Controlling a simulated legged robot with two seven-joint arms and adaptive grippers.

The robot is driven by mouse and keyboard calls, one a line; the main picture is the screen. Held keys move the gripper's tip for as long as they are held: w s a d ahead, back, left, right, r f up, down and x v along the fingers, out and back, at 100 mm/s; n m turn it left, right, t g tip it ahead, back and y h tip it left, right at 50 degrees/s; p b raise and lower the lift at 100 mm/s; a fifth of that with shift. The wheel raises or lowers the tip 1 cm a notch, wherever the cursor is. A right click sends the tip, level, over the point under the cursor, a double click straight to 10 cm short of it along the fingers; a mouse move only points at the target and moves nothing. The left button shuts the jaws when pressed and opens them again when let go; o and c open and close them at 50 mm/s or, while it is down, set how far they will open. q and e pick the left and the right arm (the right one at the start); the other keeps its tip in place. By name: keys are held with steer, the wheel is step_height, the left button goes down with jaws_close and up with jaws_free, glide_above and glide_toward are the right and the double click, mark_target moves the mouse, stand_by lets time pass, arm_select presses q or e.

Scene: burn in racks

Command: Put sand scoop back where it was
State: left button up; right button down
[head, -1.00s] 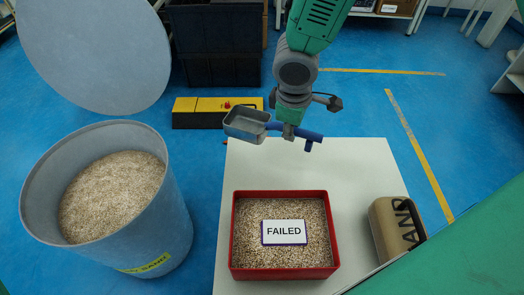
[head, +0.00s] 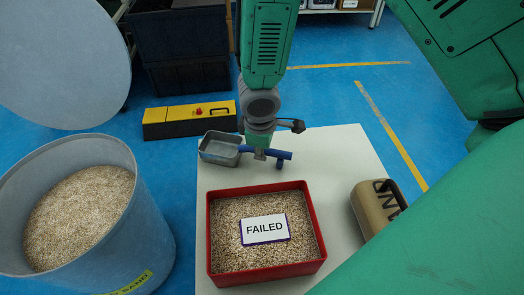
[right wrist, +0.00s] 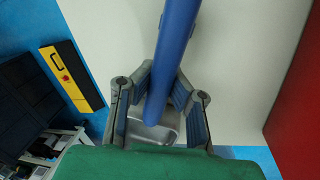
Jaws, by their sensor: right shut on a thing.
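The sand scoop has a grey metal pan (head: 220,149) and a blue handle (head: 278,155). My right gripper (head: 260,154) is shut on the handle, at the far left corner of the white table (head: 345,160). In the right wrist view the blue handle (right wrist: 177,45) passes between the fingers (right wrist: 157,100), with part of the metal pan below, mostly hidden. I cannot tell whether the scoop touches the table. A red tray (head: 212,235) of grainy material stands nearer on the table, with a FAILED sign (head: 265,229) on it. My left gripper is not in view.
A large blue-grey sand bin (head: 155,240) stands open left of the table, its round lid (head: 65,60) behind it. A tan container (head: 372,210) sits at the table's right. A yellow-black box (head: 190,118) lies on the floor behind. Table space right of the scoop is clear.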

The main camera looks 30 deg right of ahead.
steer(key=c, duration=2)
jaws_free()
steer(key=shift+f, duration=0.2)
steer(key=shift+c, duration=0.2)
steer(key=o, duration=0.4)
steer(key=shift+r, duration=0.1)
step_height(320, 180, up, 12)
steer(key=s+a+p, duration=0.1)
steer(key=p, duration=0.3)
steer(key=shift+s+a, duration=0.2)
steer(key=shift+a, duration=0.05)
